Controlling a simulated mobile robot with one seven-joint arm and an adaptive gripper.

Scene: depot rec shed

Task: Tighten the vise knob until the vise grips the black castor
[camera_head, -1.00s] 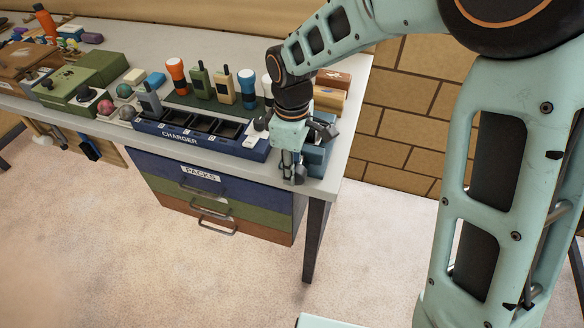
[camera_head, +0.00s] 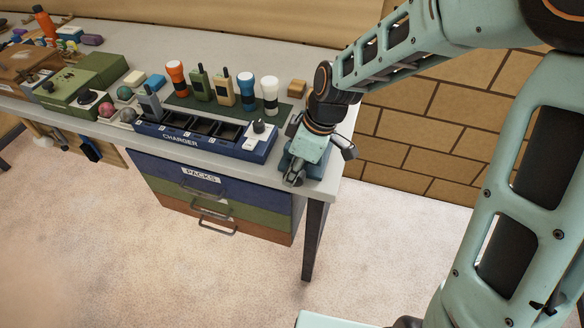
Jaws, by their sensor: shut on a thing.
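The blue vise (camera_head: 316,172) stands at the right front corner of the workbench, mostly covered by my wrist and gripper. My gripper (camera_head: 294,180) reaches down at the vise's front, tilted, with its fingers shut at the knob. The knob itself is hidden between the fingers. The black castor cannot be made out; the vise jaws are behind my wrist, so I cannot tell how the jaws stand against it.
Torches and radios stand on a green mat (camera_head: 186,101) behind. The drawers (camera_head: 209,192) are below.

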